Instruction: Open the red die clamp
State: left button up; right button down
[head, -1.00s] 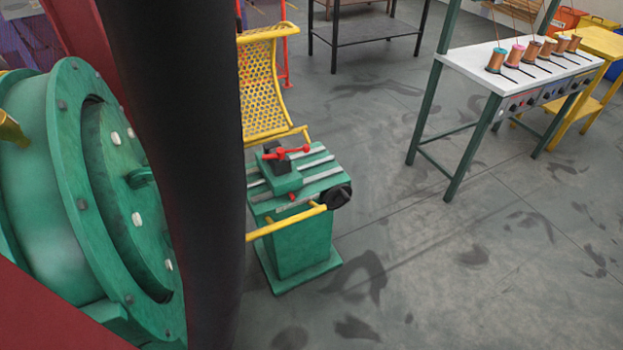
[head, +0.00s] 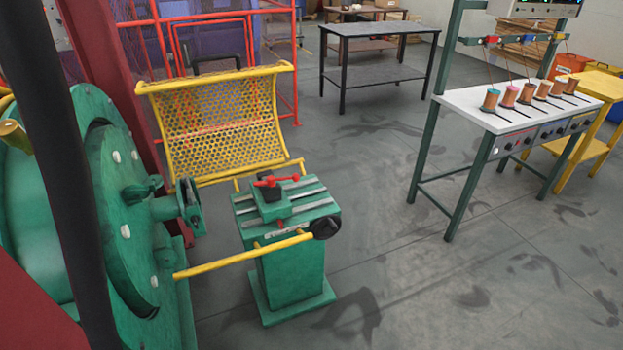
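Whether the clamp is tight or loose cannot be told. Neither of my grippers is in view.
A large green round machine (head: 95,200) fills the left. A yellow bar (head: 240,254) crosses in front of the pedestal, and a yellow mesh guard (head: 225,125) stands behind it. A white bench (head: 515,110) with several spools is at right. Floor between is clear.

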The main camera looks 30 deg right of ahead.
aim_at(270, 182)
jog(key=z, duration=0.05)
jog(key=i, duration=0.9)
jog(key=u, duration=0.25)
